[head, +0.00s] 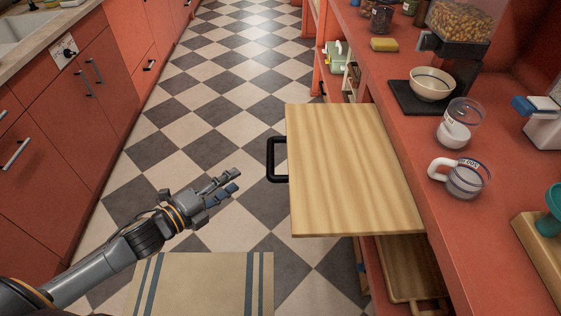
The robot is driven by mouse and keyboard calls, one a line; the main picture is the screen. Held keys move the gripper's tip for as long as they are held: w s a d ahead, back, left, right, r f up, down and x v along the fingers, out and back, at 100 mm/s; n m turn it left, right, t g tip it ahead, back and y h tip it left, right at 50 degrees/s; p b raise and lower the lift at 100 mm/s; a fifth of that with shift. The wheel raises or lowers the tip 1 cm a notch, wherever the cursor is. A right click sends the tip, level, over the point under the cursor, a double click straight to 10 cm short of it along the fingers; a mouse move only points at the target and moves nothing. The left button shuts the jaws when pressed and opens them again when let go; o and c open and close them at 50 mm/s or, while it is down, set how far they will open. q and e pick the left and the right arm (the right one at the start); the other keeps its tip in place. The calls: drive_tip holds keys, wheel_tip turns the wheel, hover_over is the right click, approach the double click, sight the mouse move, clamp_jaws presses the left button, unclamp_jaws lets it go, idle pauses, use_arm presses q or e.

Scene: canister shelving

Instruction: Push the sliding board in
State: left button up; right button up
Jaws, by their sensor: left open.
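The sliding board (350,165) is a light wooden board pulled out from under the red counter on the right, over the checkered floor. Its black handle (272,160) is on its left edge. My left gripper (232,182) is open and empty, a little left of and below the handle, and apart from it. My right gripper is not in view.
The red counter (415,165) carries a bowl (432,84), a glass jar (464,116), a glass mug (464,180) and a yellow sponge (384,45). A second wooden board (408,262) shows below the sliding board. A striped mat (200,285) lies on the floor. Red cabinets (85,120) line the left. The aisle between is clear.

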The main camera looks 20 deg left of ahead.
sight(270, 157)
use_arm(q)
drive_tip(key=x, duration=0.4)
drive_tip(key=p+x, duration=0.1)
drive_tip(key=x, duration=0.9)
drive_tip(key=shift+s+d+r, duration=0.1)
drive_tip(key=shift+d+r, duration=0.15)
drive_tip(key=shift+r, duration=0.1)
drive_tip(key=shift+c, duration=0.3)
clamp_jaws()
